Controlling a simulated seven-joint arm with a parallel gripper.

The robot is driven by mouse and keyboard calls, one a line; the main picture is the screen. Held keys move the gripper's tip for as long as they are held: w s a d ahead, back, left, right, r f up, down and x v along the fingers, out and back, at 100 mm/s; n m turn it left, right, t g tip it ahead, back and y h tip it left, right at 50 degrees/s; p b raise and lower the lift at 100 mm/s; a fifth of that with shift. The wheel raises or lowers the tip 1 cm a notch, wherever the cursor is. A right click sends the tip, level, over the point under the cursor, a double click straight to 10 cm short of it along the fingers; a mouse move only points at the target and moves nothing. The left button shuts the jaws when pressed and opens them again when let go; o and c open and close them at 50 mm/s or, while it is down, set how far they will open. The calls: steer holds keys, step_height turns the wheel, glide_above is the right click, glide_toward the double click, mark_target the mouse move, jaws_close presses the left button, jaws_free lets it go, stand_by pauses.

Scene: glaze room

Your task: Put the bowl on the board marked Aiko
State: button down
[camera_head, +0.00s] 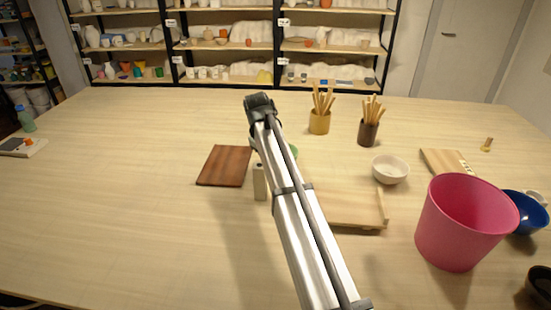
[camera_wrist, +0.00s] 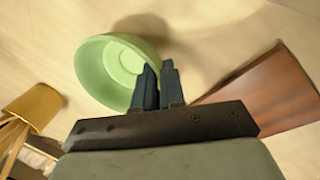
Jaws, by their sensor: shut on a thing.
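A light green bowl (camera_wrist: 97,68) is in the wrist view. My gripper (camera_wrist: 157,82) is shut on the right side of its rim. A shadow lies on the table beside the bowl, and the bowl looks held above the table. In the head view only a sliver of the green bowl (camera_head: 294,150) shows behind my arm, and my fingertips are hidden. A dark brown board (camera_head: 225,165) lies left of my arm and also shows in the wrist view (camera_wrist: 268,92). A pale wooden board (camera_head: 350,208) lies right of my arm, partly covered by it. I can read no name on either.
A white bowl (camera_head: 390,170), a pink bucket (camera_head: 462,225) and a blue bowl (camera_head: 526,212) stand at the right. Another pale board (camera_head: 445,162) lies behind the bucket. Two tool cups (camera_head: 319,122) (camera_head: 368,132) stand at the back. The table's left is mostly clear.

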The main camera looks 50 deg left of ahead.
steer(key=w+v, duration=0.2)
steer(key=v, duration=0.6)
steer(key=w+r+v, duration=0.1)
steer(key=w+v, duration=0.1)
steer(key=v, duration=0.7)
steer(key=shift+r, duration=0.2)
steer(key=w+d+f+m, duration=0.1)
steer(key=w+d+m, duration=0.1)
steer(key=w+d, duration=0.8)
steer(key=w+d+m, duration=0.2)
steer(key=w+d, duration=0.6)
steer(key=w, duration=0.5)
steer(key=w+d+f+m, duration=0.1)
steer(key=w+d, duration=0.3)
steer(key=d, duration=0.5)
steer(key=w+d+f+h, duration=0.1)
steer(key=w+d+f, duration=0.1)
steer(key=w+d, duration=0.45)
steer(key=w+d+f+m, duration=0.1)
steer(key=w+d, duration=0.1)
steer(key=d, duration=0.9)
steer(key=f+n, duration=0.2)
steer(key=f, duration=0.1)
steer(key=a+f+n, duration=0.1)
steer(key=f+n, duration=0.1)
steer(key=f, duration=0.2)
steer(key=w+a+f+n+y, duration=0.1)
steer(key=f+n, duration=0.1)
steer(key=f, duration=0.1)
steer(key=shift+f, duration=0.25)
